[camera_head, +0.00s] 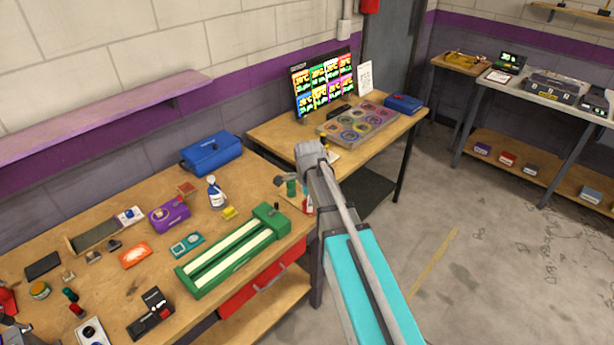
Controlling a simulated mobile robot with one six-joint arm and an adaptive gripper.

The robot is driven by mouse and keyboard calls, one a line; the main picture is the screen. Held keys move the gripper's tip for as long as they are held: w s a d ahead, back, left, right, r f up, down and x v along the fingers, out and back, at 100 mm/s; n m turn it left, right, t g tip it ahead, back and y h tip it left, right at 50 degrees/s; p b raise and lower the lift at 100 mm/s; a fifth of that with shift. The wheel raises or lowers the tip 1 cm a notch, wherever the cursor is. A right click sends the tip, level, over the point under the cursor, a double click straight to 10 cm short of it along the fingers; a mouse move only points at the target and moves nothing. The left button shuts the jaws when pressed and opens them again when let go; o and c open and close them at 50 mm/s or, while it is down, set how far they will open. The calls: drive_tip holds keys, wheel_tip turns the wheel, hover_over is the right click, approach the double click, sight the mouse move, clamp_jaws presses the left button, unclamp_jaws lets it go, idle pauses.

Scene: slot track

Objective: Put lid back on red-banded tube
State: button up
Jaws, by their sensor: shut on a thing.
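My arm (368,270) rises from the lower right to a grey joint near the middle of the picture. I cannot make out my gripper's fingers, and part of the bench's right end is hidden behind the arm. A small red and white item (307,203) stands beside the arm at that end, partly covered; I cannot tell whether it is the red-banded tube. A small green cylinder (291,187) is just left of it. At the far left are a small dark green piece (70,295) and a red piece (77,310). No lid can be told for certain.
The wooden bench (130,285) holds a green slot track (235,250), a blue case (211,153), a spray bottle (215,193), a purple box (169,214) and a black device (151,313). A second table (285,130) with a monitor (323,83) stands behind. Floor (480,260) is clear at right.

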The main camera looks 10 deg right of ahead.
drive_tip(key=shift+m, duration=0.5)
drive_tip(key=w+d, duration=0.1)
drive_tip(key=w, duration=0.3)
drive_tip(key=w+d, duration=0.1)
drive_tip(key=w, duration=0.4)
drive_tip(key=w+d, duration=0.1)
drive_tip(key=w, duration=0.3)
drive_tip(key=shift+w+f+b, duration=0.2)
drive_tip(key=shift+f+b, duration=0.15)
drive_tip(key=shift+f, duration=0.2)
drive_tip(key=shift+f+b, duration=3)
drive_tip(key=shift+b, duration=0.15)
drive_tip(key=shift+f, duration=0.15)
drive_tip(key=o, duration=0.8)
drive_tip(key=shift+o, duration=0.2)
